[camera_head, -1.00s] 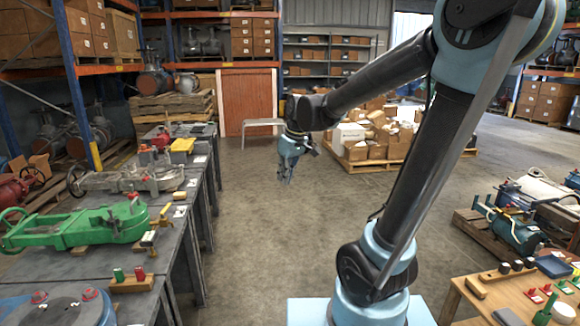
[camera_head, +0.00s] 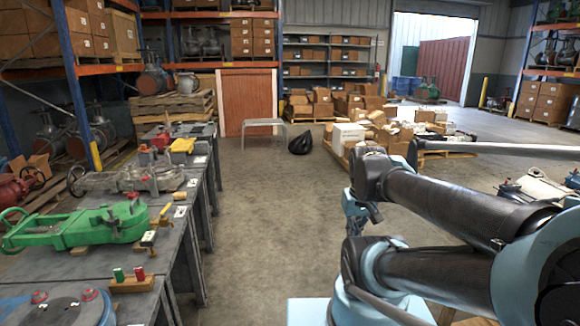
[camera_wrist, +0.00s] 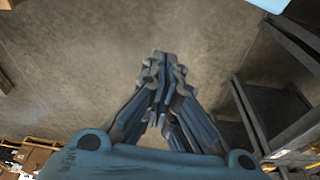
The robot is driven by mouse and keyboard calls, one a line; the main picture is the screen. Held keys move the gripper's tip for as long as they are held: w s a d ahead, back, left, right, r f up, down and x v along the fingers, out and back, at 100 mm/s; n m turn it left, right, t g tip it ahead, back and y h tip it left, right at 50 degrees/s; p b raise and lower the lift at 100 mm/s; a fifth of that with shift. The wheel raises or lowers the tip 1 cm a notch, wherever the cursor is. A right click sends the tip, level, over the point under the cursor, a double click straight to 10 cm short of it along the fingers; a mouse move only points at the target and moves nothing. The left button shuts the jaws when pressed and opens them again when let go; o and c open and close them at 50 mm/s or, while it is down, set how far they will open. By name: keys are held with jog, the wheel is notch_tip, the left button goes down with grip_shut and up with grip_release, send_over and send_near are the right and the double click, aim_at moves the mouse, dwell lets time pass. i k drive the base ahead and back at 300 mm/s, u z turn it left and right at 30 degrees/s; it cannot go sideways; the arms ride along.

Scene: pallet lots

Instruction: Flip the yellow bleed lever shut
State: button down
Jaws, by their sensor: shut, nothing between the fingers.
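My gripper (camera_head: 359,228) hangs low over the floor, right of the workbench and apart from everything on it. In the wrist view my gripper (camera_wrist: 160,60) has its fingers together and empty, with bare concrete behind them. A small yellow handle-like piece (camera_head: 165,209) shows on the workbench beside the green valve body (camera_head: 80,227). A second small piece with a yellow part (camera_head: 149,237) sits just nearer. I cannot tell which, if either, is the bleed lever, or how it is set.
The grey workbench (camera_head: 208,188) runs along the left, with a grey valve body (camera_head: 130,180) and a yellow tray (camera_head: 182,145) farther back. Open floor lies right of it. A black bag (camera_head: 300,143) and a pallet of boxes (camera_head: 375,135) stand beyond.

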aim_at(162, 216)
jog(key=u, duration=0.3)
jog(key=i, duration=0.3)
jog(key=u, duration=0.7)
